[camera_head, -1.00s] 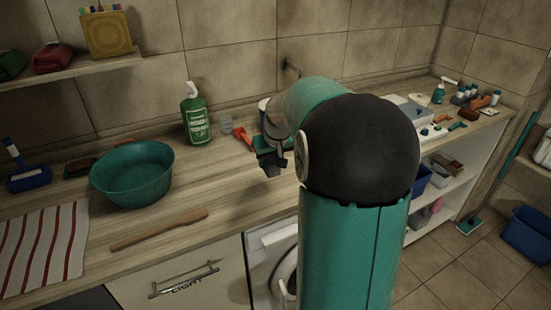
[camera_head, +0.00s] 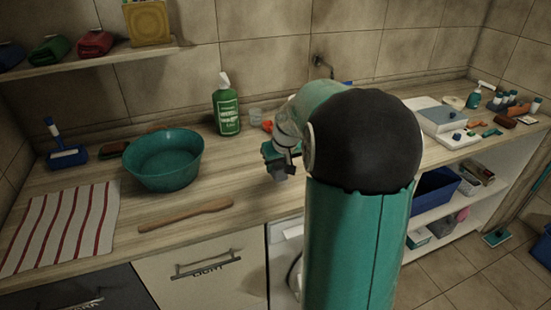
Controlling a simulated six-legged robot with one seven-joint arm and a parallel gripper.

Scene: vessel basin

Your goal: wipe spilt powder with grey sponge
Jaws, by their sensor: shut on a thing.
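I cannot make out any spilt powder; my arm hides part of the counter.
A teal basin (camera_head: 164,160) stands on the counter (camera_head: 130,235) left of my gripper, with a green bottle (camera_head: 227,108) behind. A wooden spatula (camera_head: 186,215) and striped cloth (camera_head: 62,228) lie in front.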

